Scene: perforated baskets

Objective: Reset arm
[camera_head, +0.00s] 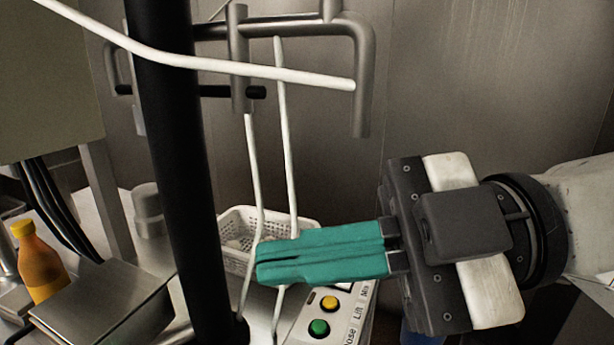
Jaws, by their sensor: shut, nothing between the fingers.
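My gripper (262,266) reaches in from the right side of the view. Its two teal fingers are closed together and hold nothing. The fingers point left, in front of a white perforated basket (238,218) and hide part of it. What lies in the basket is mostly hidden.
A thick black pole (180,150) stands left of my fingertips. White tubes (255,180) hang behind them from a metal frame (362,70). A panel with a yellow button (330,303) and a green button (319,327) is below. An orange bottle (37,262) stands far left.

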